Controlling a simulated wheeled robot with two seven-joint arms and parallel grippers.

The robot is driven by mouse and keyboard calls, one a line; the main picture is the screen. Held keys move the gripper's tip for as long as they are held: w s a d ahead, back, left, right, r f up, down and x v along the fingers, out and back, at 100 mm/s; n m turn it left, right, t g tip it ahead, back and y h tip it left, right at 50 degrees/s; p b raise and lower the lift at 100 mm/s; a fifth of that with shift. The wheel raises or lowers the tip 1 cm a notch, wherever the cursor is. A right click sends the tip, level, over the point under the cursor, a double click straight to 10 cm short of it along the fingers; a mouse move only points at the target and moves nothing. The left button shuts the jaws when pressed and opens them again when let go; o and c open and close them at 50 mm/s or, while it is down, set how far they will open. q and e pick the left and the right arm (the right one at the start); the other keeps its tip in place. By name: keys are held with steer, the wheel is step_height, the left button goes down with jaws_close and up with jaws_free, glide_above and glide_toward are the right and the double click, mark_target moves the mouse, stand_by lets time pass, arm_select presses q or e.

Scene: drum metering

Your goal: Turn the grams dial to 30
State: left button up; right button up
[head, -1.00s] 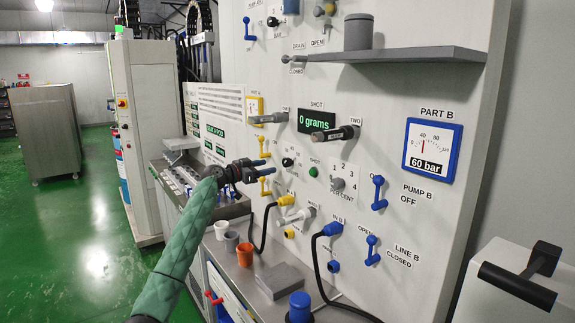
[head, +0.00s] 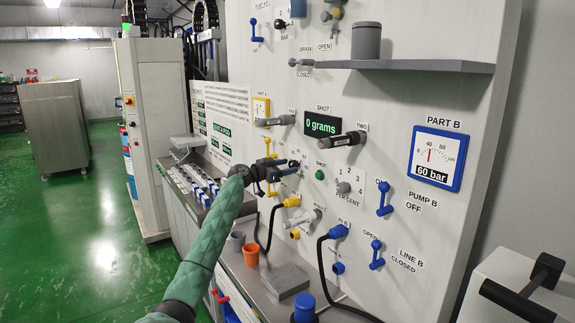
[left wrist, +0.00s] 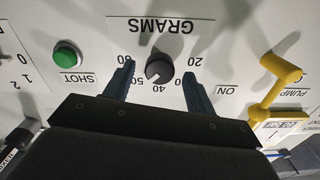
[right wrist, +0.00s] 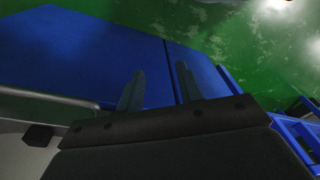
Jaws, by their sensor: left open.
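The grams dial (left wrist: 159,70) is a round black knob with a pale pointer mark, seen upside down in the left wrist view. Its mark points toward the lower left there, around the 40 to 50 side; the 30 label is not clear. My left gripper (left wrist: 157,76) is open, with one finger on each side of the dial; contact is not visible. In the head view my left gripper (head: 284,166) reaches the panel at the dial, mostly covering it. The shot display (head: 322,125) reads 0 grams. My right gripper (right wrist: 159,72) is open and empty, away from the panel.
A green shot button (left wrist: 66,54) and a yellow pump lever (left wrist: 278,82) flank the dial. A grey shelf (head: 410,66) juts out above. Below are an orange cup (head: 251,254) and a grey block (head: 288,281). Blue surfaces (right wrist: 90,60) lie ahead of my right gripper.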

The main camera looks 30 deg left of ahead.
arm_select(q)
steer(key=shift+w+d, duration=0.15)
steer(key=shift+w, duration=0.2)
arm_select(e)
steer(key=shift+s+d+f, duration=0.1)
steer(key=shift+f, duration=0.4)
arm_select(q)
steer(key=c, duration=1)
steer(key=shift+f, duration=0.1)
